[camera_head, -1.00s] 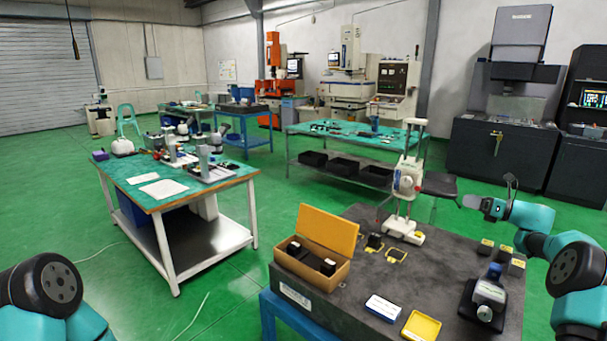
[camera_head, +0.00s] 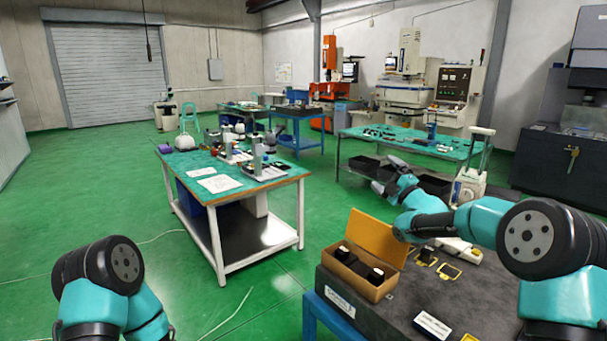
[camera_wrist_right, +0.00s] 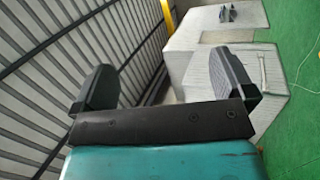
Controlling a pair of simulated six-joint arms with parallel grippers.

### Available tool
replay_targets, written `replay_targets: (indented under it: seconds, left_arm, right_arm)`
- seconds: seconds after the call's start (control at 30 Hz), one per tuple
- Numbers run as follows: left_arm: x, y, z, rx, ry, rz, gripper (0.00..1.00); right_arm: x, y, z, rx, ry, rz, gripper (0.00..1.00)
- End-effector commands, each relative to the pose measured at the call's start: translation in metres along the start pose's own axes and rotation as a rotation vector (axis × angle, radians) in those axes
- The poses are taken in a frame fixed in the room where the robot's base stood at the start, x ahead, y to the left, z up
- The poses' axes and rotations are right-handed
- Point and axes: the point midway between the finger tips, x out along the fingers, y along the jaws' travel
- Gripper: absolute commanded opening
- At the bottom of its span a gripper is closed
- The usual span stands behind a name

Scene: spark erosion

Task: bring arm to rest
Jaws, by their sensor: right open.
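My right gripper (camera_head: 386,176) is raised beyond the granite table, at the end of the teal right arm that crosses above the table. In the right wrist view its two dark fingers (camera_wrist_right: 170,88) stand wide apart with nothing between them. In the head view only the rounded joint and upper part of my left arm show at the lower left; the left gripper is outside the picture.
The dark granite table (camera_head: 388,318) holds an open yellow-lidded box (camera_head: 371,290), a white card box (camera_head: 432,325) and yellow frames (camera_head: 449,272). A white stand (camera_head: 476,165) is partly behind my right arm. A green-topped bench (camera_head: 240,183) stands to the left, with open green floor around it.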

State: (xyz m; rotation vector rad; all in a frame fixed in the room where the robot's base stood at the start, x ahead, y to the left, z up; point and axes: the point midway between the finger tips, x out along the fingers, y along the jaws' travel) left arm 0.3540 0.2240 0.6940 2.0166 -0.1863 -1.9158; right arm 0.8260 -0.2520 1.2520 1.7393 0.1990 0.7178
Motion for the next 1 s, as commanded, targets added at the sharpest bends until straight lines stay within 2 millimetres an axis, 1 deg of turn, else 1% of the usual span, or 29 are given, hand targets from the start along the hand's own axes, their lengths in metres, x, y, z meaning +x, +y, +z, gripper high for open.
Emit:
replay_targets:
  seconds: [0.03, 0.17, 0.2, 0.27, 0.3, 0.37, 0.4, 0.47, 0.5, 0.6, 0.7, 0.8, 0.9, 1.0]
  left_arm:
    - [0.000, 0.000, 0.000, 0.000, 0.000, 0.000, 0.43]
    - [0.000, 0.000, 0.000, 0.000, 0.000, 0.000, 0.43]
    - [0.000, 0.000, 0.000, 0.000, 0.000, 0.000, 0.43]
    - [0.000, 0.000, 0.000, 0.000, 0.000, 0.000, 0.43]
    - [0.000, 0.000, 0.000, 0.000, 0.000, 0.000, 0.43]
    - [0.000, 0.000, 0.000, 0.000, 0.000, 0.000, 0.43]
    - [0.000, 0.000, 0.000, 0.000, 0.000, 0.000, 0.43]
    - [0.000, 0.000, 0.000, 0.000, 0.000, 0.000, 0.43]
    - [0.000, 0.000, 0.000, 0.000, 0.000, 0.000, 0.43]
    - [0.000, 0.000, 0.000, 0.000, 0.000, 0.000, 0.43]
    - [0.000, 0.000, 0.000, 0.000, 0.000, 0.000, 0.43]
    - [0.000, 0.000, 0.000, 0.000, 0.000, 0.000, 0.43]
    - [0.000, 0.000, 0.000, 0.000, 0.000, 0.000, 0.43]
    - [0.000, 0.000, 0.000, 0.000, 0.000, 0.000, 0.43]
  right_arm:
    - [0.011, -0.013, -0.028, 0.089, -0.003, -0.013, 1.00]
    - [0.026, -0.045, -0.087, 0.317, -0.039, -0.059, 1.00]
    - [0.029, -0.055, -0.106, 0.385, -0.052, -0.076, 1.00]
    - [0.031, -0.070, -0.136, 0.485, -0.070, -0.106, 1.00]
    - [0.031, -0.081, -0.155, 0.552, -0.085, -0.127, 1.00]
    - [0.029, -0.096, -0.185, 0.648, -0.108, -0.162, 1.00]
    - [0.027, -0.106, -0.205, 0.711, -0.125, -0.187, 1.00]
    - [0.022, -0.121, -0.235, 0.802, -0.152, -0.226, 1.00]
    - [0.017, -0.131, -0.255, 0.858, -0.172, -0.254, 1.00]
    - [0.001, -0.153, -0.296, 0.984, -0.227, -0.317, 1.00]
    - [-0.017, -0.174, -0.327, 1.084, -0.285, -0.378, 1.00]
    - [-0.039, -0.195, -0.349, 1.168, -0.352, -0.434, 1.00]
    - [-0.064, -0.217, -0.362, 1.239, -0.428, -0.489, 1.00]
    - [-0.090, -0.240, -0.362, 1.294, -0.513, -0.539, 1.00]
